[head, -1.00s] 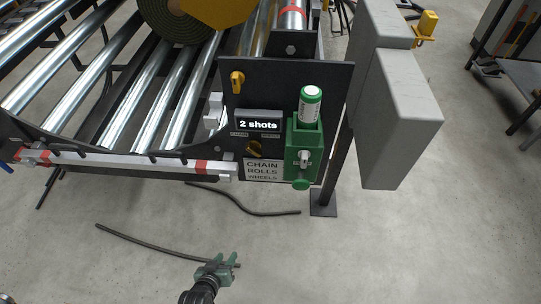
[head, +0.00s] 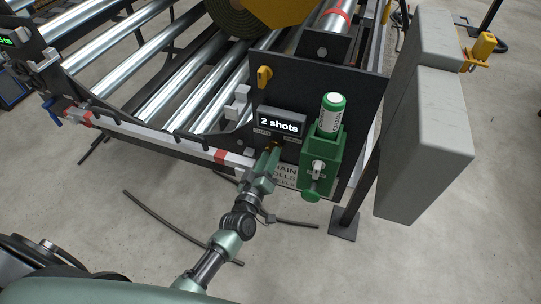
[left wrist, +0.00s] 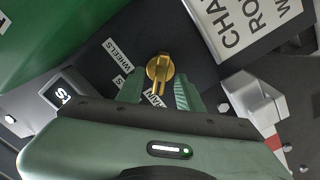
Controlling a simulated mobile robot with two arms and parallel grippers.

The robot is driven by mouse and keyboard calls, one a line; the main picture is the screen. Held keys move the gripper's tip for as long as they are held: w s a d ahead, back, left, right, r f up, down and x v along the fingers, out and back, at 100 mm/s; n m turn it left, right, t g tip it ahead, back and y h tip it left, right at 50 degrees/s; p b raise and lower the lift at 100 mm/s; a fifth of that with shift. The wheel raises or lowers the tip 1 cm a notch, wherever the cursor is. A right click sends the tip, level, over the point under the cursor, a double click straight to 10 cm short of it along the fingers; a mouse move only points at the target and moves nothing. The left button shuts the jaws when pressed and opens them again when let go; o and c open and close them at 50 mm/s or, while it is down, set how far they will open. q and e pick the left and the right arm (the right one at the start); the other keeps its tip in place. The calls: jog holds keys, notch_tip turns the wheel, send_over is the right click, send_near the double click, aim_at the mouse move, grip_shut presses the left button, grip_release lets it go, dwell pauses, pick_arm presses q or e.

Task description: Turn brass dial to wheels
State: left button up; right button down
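The brass dial (head: 275,146) sits on the dark panel below a "2 shots" display (head: 281,123). My left gripper (head: 270,158) is at the dial and partly covers it in the head view. In the left wrist view the dial (left wrist: 160,68) shows at the fingertips of the left gripper (left wrist: 158,88). The fingers are apart, with the dial's grip between them; contact is not clear. A "WHEELS" label (left wrist: 117,56) is beside the dial, and other labels are partly hidden by the fingers. I cannot tell which label the dial points to. My right gripper is not in view.
A green dispenser with a green-and-white canister (head: 331,116) stands right of the dial. A white CHAIN/ROLLS/WHEELS plate (left wrist: 238,24) is by the dial. Grey boxes (head: 425,130) stand at right; metal rollers (head: 180,85) at left.

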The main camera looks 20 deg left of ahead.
pick_arm(q)
jog(key=shift+w, duration=0.35)
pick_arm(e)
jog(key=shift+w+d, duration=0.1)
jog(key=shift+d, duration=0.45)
pick_arm(q)
grip_shut()
jog(key=shift+m, duration=0.3)
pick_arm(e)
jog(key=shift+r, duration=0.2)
pick_arm(q)
jog(key=m+p, duration=0.1)
jog(key=m, duration=0.4)
jog(key=m+p, duration=0.1)
jog(key=m, duration=0.5)
jog(key=m+p, duration=0.2)
jog(key=m, duration=0.4)
jog(key=shift+d, duration=0.3)
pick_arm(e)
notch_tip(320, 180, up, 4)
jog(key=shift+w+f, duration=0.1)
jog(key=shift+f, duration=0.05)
pick_arm(q)
jog(key=shift+m, duration=0.3)
grip_release()
